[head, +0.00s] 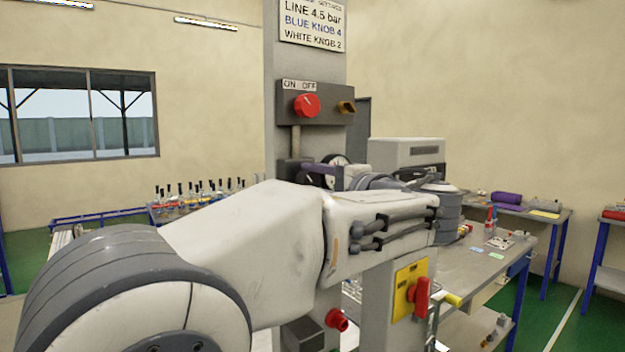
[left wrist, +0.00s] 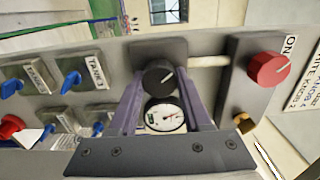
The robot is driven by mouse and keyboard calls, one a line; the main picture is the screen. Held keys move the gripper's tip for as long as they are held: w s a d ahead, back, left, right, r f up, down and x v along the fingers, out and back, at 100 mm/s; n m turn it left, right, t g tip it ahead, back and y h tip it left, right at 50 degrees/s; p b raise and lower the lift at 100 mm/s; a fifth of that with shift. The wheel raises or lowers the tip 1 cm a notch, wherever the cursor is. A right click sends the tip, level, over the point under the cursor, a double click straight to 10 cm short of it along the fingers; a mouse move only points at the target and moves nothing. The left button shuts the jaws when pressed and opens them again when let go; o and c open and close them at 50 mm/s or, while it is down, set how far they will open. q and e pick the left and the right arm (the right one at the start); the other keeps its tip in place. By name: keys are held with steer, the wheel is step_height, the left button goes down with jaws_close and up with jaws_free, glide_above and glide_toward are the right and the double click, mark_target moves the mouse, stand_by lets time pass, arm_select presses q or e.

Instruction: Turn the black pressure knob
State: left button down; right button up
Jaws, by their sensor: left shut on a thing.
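The black pressure knob (left wrist: 158,77) sits on a dark block on the grey panel, with a white pointer line on its face. My left gripper (left wrist: 159,80) has its two purple-grey fingers on either side of the knob and is shut on it. A round white pressure gauge (left wrist: 165,115) shows between the fingers, next to the knob. In the head view the knob (head: 313,179) is partly hidden by the left gripper (head: 318,171), and the gauge (head: 338,162) shows just beside it. My left arm covers the lower middle of the view. My right gripper is not seen.
A red ON/OFF knob (head: 306,105) is on the column above, beside a yellow-brown fitting (head: 346,107). A sign (head: 312,24) reads line 4.5 bar. Blue-handled valves (left wrist: 73,78) sit on the panel. A yellow-backed red switch (head: 421,297) is low on the right.

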arm_select(q)
steer(key=shift+m, duration=0.7)
steer(key=shift+c, duration=1.7)
jaws_free()
steer(key=b+v, duration=0.2)
steer(key=v, duration=0.8)
steer(key=shift+s+d+b, duration=0.2)
steer(key=shift+b, duration=0.2)
steer(key=shift+f, duration=0.1)
